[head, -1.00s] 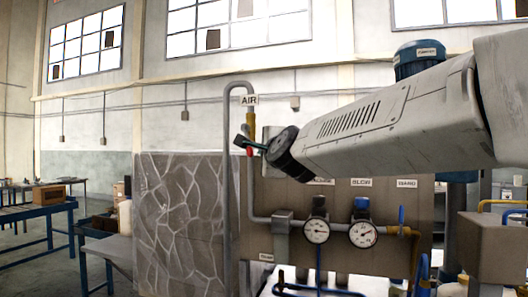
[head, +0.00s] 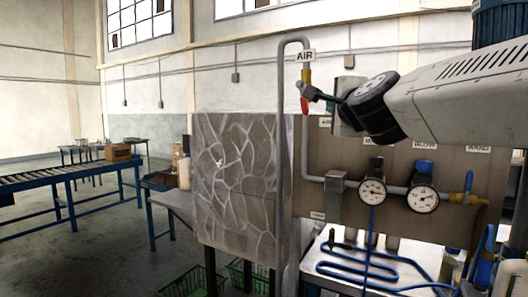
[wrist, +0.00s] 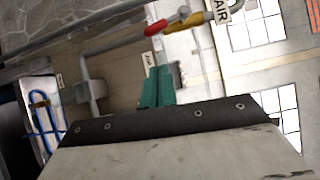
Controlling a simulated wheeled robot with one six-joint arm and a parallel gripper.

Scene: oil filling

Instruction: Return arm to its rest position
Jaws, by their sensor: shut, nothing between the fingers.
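My arm reaches in from the right in the head view. My gripper (head: 312,91) has green fingers, shut and empty, beside the grey AIR pipe (head: 284,150). In the head view they overlap the area by the red valve handle (head: 304,104); I cannot tell whether they touch it. In the wrist view the shut teal fingers (wrist: 157,84) show with wall panel behind them. There the red handle (wrist: 157,28) and yellow fitting (wrist: 192,21) lie beyond the tips, apart from them in the picture. The AIR label (head: 305,55) is above the valve.
Two pressure gauges (head: 373,191) sit on the brown panel (head: 345,150), partly below my arm. A blue hose (head: 350,270) lies on a pale bench. A stone-patterned panel (head: 235,180) stands left of the pipe. A roller conveyor (head: 60,178) and open floor are at the left.

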